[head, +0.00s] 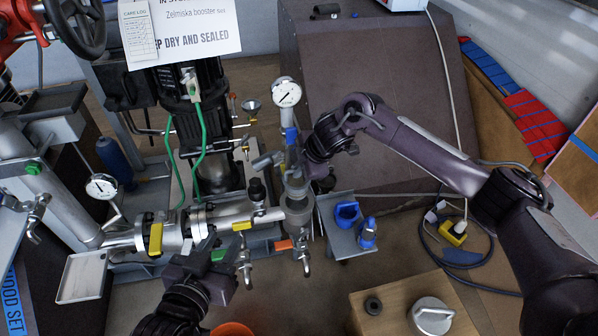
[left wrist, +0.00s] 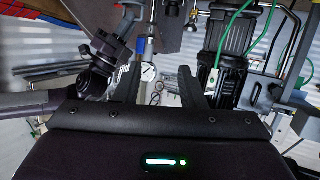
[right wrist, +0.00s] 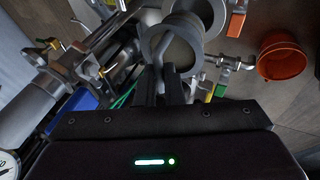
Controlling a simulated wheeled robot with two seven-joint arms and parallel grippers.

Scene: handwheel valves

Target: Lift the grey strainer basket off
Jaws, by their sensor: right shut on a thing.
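The grey strainer basket (right wrist: 186,57) shows in the right wrist view as a round grey cup with a bent handle (right wrist: 168,58). My right gripper (right wrist: 165,88) is shut on that handle. A larger round grey pipe body (right wrist: 213,12) lies just beyond the basket; I cannot tell whether the basket's lower part is inside it. In the head view my right gripper (head: 302,168) is at the pipe body (head: 298,212), partly hiding the basket. My left gripper (head: 213,250) is in front of the pipework, and the left wrist view shows its fingers (left wrist: 160,88) apart and empty.
A pressure gauge (head: 286,93) stands behind the right gripper. A small grey tray (head: 343,243) with blue parts is to the right. A wooden box (head: 395,303) bears a round metal lid (head: 431,316). An orange bucket (right wrist: 283,58) stands on the floor.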

